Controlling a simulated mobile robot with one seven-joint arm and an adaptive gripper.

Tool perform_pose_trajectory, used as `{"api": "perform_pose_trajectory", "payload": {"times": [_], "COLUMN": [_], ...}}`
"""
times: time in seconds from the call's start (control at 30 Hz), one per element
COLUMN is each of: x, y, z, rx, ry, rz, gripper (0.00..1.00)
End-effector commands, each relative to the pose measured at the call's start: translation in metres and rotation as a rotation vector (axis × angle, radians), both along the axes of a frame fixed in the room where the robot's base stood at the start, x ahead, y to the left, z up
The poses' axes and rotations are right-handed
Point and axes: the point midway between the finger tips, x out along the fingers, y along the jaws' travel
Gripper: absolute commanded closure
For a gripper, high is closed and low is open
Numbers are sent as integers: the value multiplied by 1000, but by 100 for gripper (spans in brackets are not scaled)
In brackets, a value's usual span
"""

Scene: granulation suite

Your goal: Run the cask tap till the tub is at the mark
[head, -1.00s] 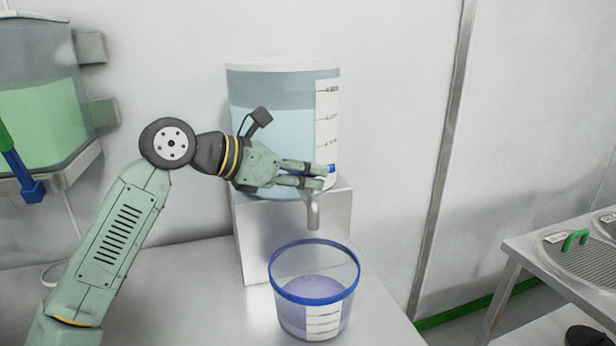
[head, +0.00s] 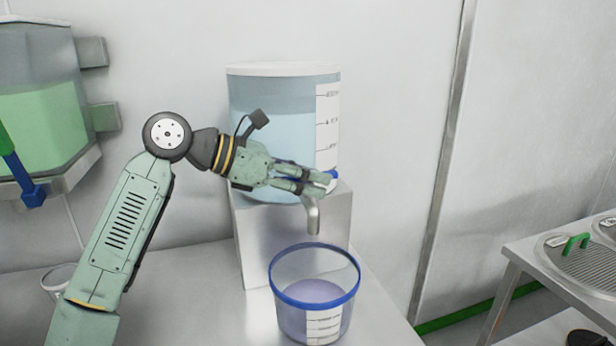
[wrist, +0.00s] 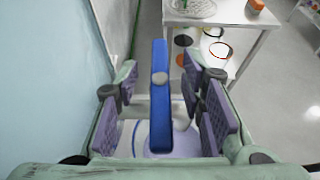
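The cask (head: 270,95) is a clear cylinder of pale blue liquid with a white scale, on a steel stand. Its grey tap spout (head: 313,215) points down over the tub; I see no stream below it. The blue tap handle (wrist: 160,95) stands between my fingers in the wrist view, with gaps visible on both sides. My gripper (head: 328,181) is open around the handle, and its fingers hide most of it in the head view. The tub (head: 316,299) is clear with a blue rim and a white scale, below the spout. It holds lilac liquid; the mark cannot be read.
A hopper of green liquid (head: 45,125) hangs on the wall at left. A steel table (head: 512,255) with a round mesh sieve (head: 582,265) stands at right. The steel bench (head: 190,290) is mostly clear left of the tub.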

Motion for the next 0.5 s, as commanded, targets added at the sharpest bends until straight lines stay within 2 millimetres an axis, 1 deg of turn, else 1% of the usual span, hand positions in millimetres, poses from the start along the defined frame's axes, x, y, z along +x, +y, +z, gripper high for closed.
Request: {"api": "perform_pose_trajectory", "payload": {"times": [0.17, 0.27, 0.37, 0.5], "x": [0, -1, -4, -12], "y": [0, 4, 15, 40], "z": [0, 2, 7, 18], "rx": [0, 0, -1, 0], "ry": [0, 1, -1, -1], "rz": [0, 1, 3, 4], "gripper": [64, 64, 64, 64]}}
